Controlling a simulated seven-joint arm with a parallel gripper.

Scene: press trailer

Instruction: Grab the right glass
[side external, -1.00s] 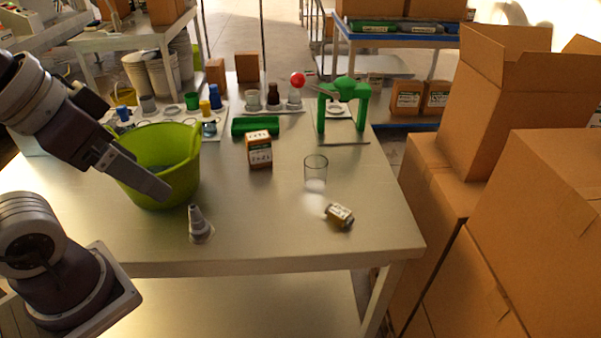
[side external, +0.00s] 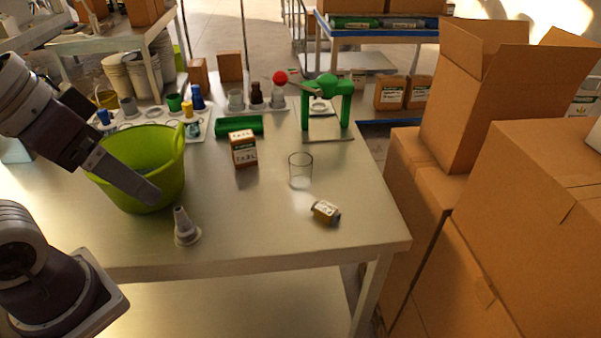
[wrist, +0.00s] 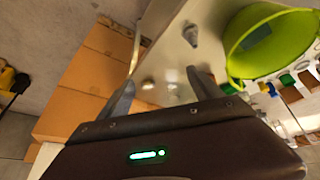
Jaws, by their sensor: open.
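A clear, empty-looking glass (side external: 300,172) stands upright on the right part of the table, in the side external view. It is the only plain drinking glass I can make out there. A small can with a label (side external: 326,212) lies on its side just in front of it. My gripper (side external: 150,192) is at the left, by the green tub's front side and well apart from the glass. In the wrist view my gripper (wrist: 163,90) has its two fingers spread with nothing held. Small blurred shapes show between the fingers; I cannot tell which is the glass.
A green tub (side external: 150,165), a grey cone (side external: 185,228) and a small labelled box (side external: 243,150) stand on the table (side external: 270,240). A green press (side external: 326,92) and several cups are behind. Cardboard boxes (side external: 490,90) are stacked beyond the right edge.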

